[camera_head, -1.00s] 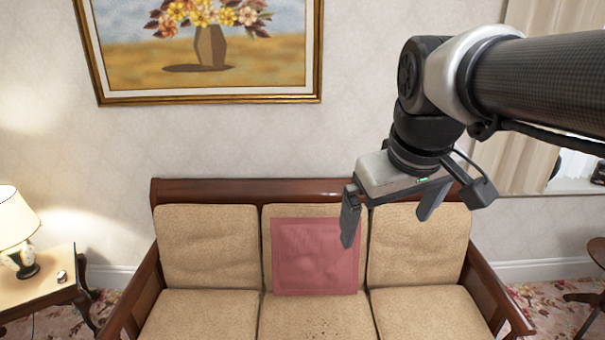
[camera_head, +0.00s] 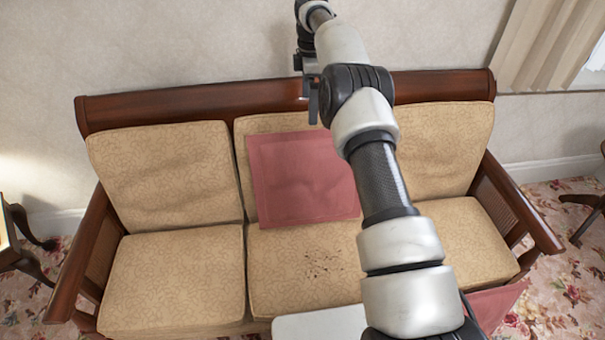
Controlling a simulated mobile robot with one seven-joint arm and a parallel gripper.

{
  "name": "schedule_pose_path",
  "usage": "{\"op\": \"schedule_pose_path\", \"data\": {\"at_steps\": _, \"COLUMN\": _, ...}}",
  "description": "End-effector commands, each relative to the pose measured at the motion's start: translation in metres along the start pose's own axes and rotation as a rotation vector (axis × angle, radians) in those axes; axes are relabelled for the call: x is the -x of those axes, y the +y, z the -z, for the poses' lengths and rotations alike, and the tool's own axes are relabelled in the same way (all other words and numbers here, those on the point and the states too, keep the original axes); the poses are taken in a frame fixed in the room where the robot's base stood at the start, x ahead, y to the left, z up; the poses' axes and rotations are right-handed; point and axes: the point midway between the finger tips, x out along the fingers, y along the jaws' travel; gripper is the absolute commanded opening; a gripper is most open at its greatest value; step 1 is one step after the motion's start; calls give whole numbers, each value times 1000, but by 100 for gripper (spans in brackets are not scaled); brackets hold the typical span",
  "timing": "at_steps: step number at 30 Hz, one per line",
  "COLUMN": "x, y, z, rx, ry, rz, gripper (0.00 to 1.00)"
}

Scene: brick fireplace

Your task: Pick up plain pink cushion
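The plain pink cushion (camera_head: 290,185) leans upright against the middle backrest of the sofa (camera_head: 180,275). My arm crosses in front of its right side and hides part of it. My gripper (camera_head: 312,108) is at the top of the sofa back, above the cushion's upper right part in the picture. One dark finger shows pointing down. The other finger is not clear, so the opening cannot be told. I cannot tell whether the finger touches the cushion.
The sofa's wooden back rail (camera_head: 190,103) runs behind the cushion. Wooden armrests stand at both sides. Another pink piece (camera_head: 497,303) shows low at the right, partly hidden by my arm. A side table (camera_head: 12,235) stands at the left. The left seat is clear.

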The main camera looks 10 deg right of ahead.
Motion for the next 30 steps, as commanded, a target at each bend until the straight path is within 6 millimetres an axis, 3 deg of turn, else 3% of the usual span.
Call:
{"op": "schedule_pose_path", "data": {"at_steps": 8, "x": -43, "y": 1, "z": -2, "rx": 32, "ry": 1, "rz": 12, "gripper": 100}}
{"op": "schedule_pose_path", "data": {"at_steps": 19, "x": -119, "y": 0, "z": -2, "rx": 29, "ry": 2, "rz": 11, "gripper": 100}}
{"op": "schedule_pose_path", "data": {"at_steps": 30, "x": -146, "y": -1, "z": -2, "rx": 29, "ry": 1, "rz": 9, "gripper": 100}}
